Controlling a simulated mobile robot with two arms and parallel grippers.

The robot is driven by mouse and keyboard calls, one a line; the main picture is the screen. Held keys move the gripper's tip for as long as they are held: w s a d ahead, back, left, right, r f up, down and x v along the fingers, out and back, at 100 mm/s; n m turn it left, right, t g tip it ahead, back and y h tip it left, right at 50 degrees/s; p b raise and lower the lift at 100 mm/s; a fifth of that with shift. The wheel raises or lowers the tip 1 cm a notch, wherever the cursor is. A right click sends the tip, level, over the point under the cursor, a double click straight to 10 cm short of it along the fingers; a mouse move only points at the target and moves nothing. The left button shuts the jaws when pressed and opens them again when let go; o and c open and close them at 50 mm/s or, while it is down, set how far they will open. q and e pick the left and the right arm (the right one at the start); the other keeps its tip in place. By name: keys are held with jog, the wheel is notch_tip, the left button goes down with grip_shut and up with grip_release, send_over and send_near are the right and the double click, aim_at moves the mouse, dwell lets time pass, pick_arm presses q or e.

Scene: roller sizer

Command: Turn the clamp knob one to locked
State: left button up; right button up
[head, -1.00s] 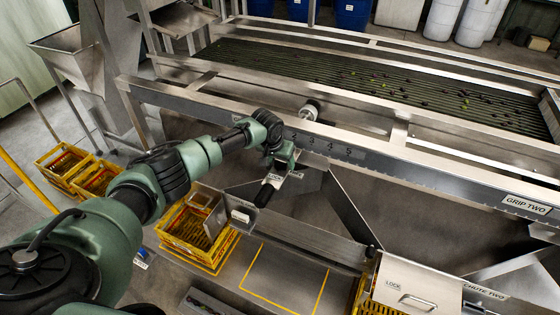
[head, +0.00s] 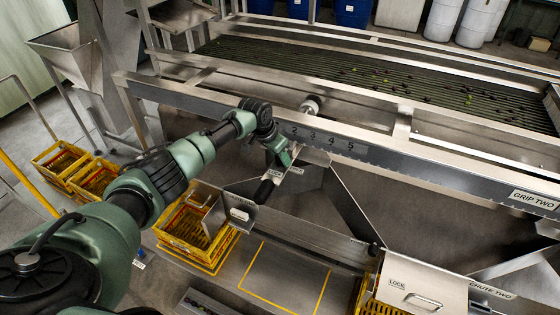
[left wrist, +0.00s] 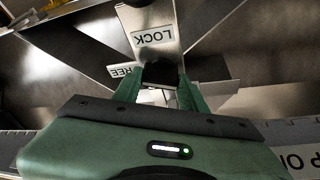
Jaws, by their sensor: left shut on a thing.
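The clamp knob is dark and shows between my fingertips in the left wrist view (left wrist: 157,66); the fingers hide part of it. A plate with a LOCK label (left wrist: 154,38) lies just beyond it, and a FREE label (left wrist: 124,71) is to its left. My left gripper (left wrist: 158,84) is shut on the knob. In the head view my left gripper (head: 285,158) is small, beside the LOCK label (head: 272,172) under the scale rail. A black handle (head: 264,190) sticks out below that label. My right gripper is not in view.
The steel rail with a number scale (head: 330,143) runs just above the gripper. A second LOCK-labelled chute cover (head: 412,285) is at lower right.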

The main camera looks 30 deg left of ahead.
pick_arm(q)
jog(key=m+h+b, duration=0.1)
jog(key=m+b, duration=0.2)
jog(key=b, duration=0.1)
jog(key=m+g+b, duration=0.1)
jog(key=m+b, duration=0.2)
jog(key=b, duration=0.1)
jog(key=m+g+h+b, duration=0.1)
jog(key=m+b, duration=0.1)
jog(key=b, duration=0.2)
jog(key=shift+w+a+f+m+h, duration=0.2)
jog(key=shift+f+m+h, duration=0.1)
jog(key=shift+m, duration=0.1)
jog(key=shift+r+m+g+b, duration=0.2)
jog(key=shift+m+g+b, duration=0.3)
jog(key=shift+m+b, duration=0.7)
jog(key=shift+n+b, duration=0.3)
jog(key=shift+b, duration=0.05)
jog(key=o, duration=1.4)
jog(key=shift+v, duration=3.95)
jog(key=shift+a, duration=0.1)
